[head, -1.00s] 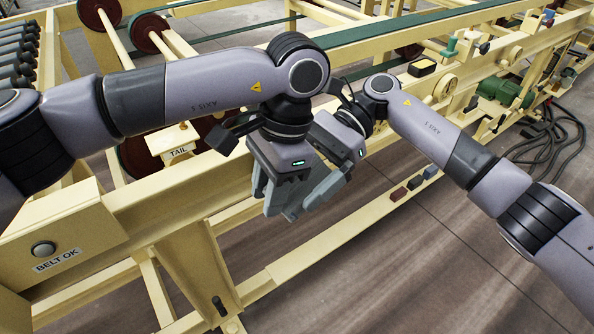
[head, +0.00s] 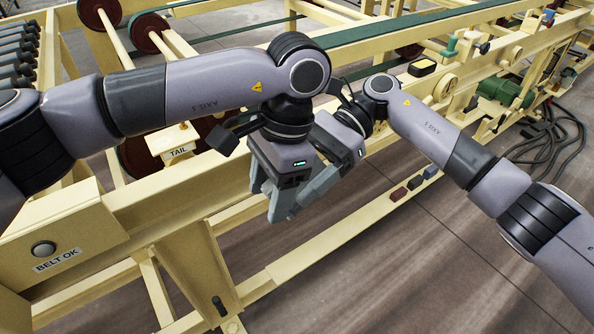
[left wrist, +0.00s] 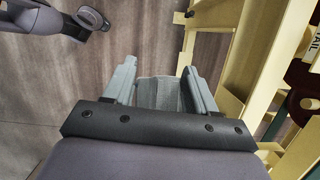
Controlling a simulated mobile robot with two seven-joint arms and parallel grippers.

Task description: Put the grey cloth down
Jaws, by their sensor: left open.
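My left gripper (head: 288,205) hangs with its fingers down beside the cream machine rail in the head view. In the left wrist view its two grey fingers (left wrist: 158,72) stand apart. A grey, woven-looking patch, seemingly the grey cloth (left wrist: 158,94), shows between them. I cannot tell whether it touches either finger or what lies under it. In the head view I cannot make the cloth out from the grey fingers. My right gripper (head: 338,146) is close behind the left one and partly hidden by it, so its jaw opening is unclear.
The cream frame carries a green belt (head: 390,37) and a label reading TAIL (head: 180,151). A BELT OK button (head: 43,249) is at left. Several small blocks (head: 398,194) lie on the low rail. A green motor (head: 505,91) and dark cables (head: 566,140) are at right. Bare floor lies in front.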

